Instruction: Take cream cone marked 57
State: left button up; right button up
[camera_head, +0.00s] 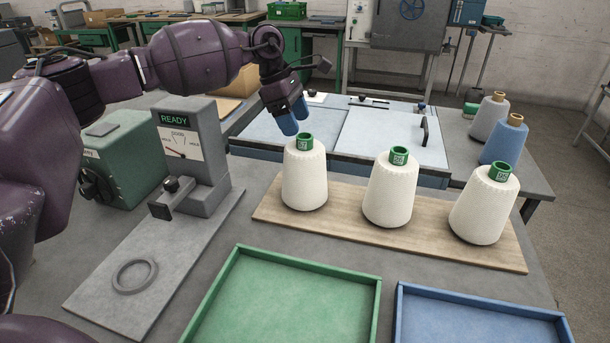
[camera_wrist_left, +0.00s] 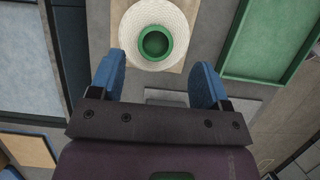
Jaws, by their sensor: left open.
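Three cream cones with green tops stand upright in a row on a wooden board (camera_head: 345,228): a left cone (camera_head: 304,178), a middle cone (camera_head: 390,193) and a right cone (camera_head: 483,209). Their green tops carry small square tags; I cannot read any number 57. My left gripper (camera_head: 293,117), with blue fingers, is open and empty just above and behind the left cone's top. In the left wrist view one cream cone (camera_wrist_left: 132,22) is seen from above, just beyond the open fingers (camera_wrist_left: 158,68) and not between them. My right gripper is not in view.
A green tray (camera_head: 240,252) and a blue tray (camera_head: 400,300) lie in front of the board. A grey gauge stand (camera_head: 190,150) reading READY is at left, a grey ring (camera_head: 134,275) before it. A grey cone (camera_head: 489,118) and a blue cone (camera_head: 503,142) stand back right.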

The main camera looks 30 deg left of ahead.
aim_at(304, 136)
pick_arm(q)
jog(key=x, duration=0.4)
jog(key=shift+w+d+f+b, duration=0.1)
jog(key=shift+w+f+b, duration=0.2)
jog(key=shift+r, duration=0.15)
jog(key=c, duration=1.1)
